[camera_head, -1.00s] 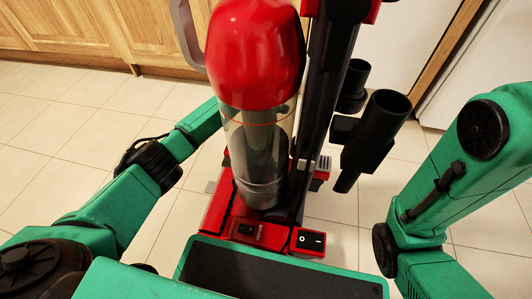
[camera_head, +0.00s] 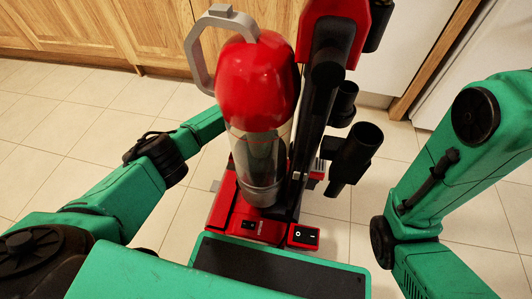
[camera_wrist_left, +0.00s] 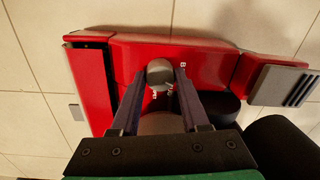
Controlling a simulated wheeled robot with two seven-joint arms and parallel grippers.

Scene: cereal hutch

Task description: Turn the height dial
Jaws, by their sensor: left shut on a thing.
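The red upright vacuum (camera_head: 258,80) stands in front of me in the head view, with a clear canister and a red base. In the left wrist view, the grey height dial (camera_wrist_left: 159,68) sits on top of the red base (camera_wrist_left: 205,60), with white markings beside it. My left gripper (camera_wrist_left: 162,77) has its two dark fingers on either side of the dial, shut on it. In the head view my left arm reaches behind the canister, which hides its gripper. My right arm shows at the right of the head view, but its gripper is out of view.
A black two-way switch (camera_head: 305,236) sits on the vacuum's near red part. A black tube attachment (camera_head: 354,150) sticks out on its right side. Wooden cabinets (camera_head: 100,35) stand behind. The tiled floor (camera_head: 70,150) is clear on the left.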

